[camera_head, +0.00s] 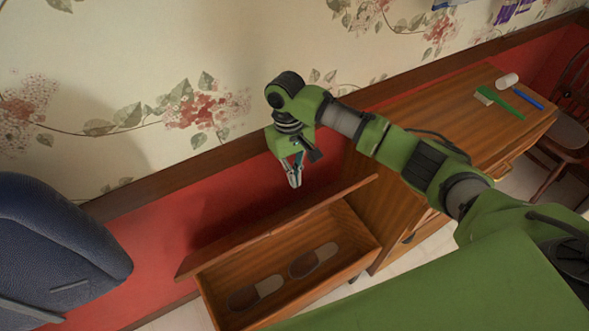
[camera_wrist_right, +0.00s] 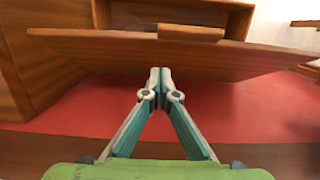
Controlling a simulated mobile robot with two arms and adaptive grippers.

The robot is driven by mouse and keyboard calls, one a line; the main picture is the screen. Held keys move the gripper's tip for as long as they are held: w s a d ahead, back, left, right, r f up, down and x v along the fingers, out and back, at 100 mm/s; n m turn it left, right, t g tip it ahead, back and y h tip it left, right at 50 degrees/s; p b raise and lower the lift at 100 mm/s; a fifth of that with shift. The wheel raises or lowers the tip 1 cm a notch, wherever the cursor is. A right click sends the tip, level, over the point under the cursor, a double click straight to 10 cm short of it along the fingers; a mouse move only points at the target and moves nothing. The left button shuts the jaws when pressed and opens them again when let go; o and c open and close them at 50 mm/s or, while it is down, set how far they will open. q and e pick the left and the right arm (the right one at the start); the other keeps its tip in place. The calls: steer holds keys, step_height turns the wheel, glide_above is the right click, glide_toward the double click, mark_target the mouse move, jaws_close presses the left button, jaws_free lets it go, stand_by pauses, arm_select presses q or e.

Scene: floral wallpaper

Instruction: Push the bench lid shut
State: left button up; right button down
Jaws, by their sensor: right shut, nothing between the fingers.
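The wooden bench (camera_head: 352,262) stands against the red lower wall, open at the top. Its lid (camera_head: 279,224) is raised and tilted up along the wall side of the box, seen nearly edge-on. My right gripper (camera_head: 294,183) is shut and empty, pointing down between the wall and the raised lid. In the right wrist view the shut fingertips (camera_wrist_right: 160,72) point at the broad face of the lid (camera_wrist_right: 215,57); whether they touch it I cannot tell. My left gripper is not in view.
Slippers (camera_head: 313,260) lie inside the bench. A wooden desk (camera_head: 455,125) at right carries a green brush (camera_head: 505,103), a blue item (camera_head: 527,97) and a white cup-like object (camera_head: 507,81). A chair (camera_head: 570,125) stands beyond. A dark blue padded object (camera_head: 60,250) is at left.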

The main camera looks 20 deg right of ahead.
mark_target(303, 213)
steer(key=s+f, duration=0.1)
steer(key=f, duration=0.1)
steer(key=s+f+p, duration=0.1)
steer(key=f, duration=0.1)
steer(key=s+f+p, duration=0.1)
steer(key=f, duration=0.1)
steer(key=shift+s+d+f, duration=0.35)
steer(key=shift+d+f, duration=0.05)
steer(key=shift+s+f, duration=0.15)
steer(key=shift+f, duration=0.05)
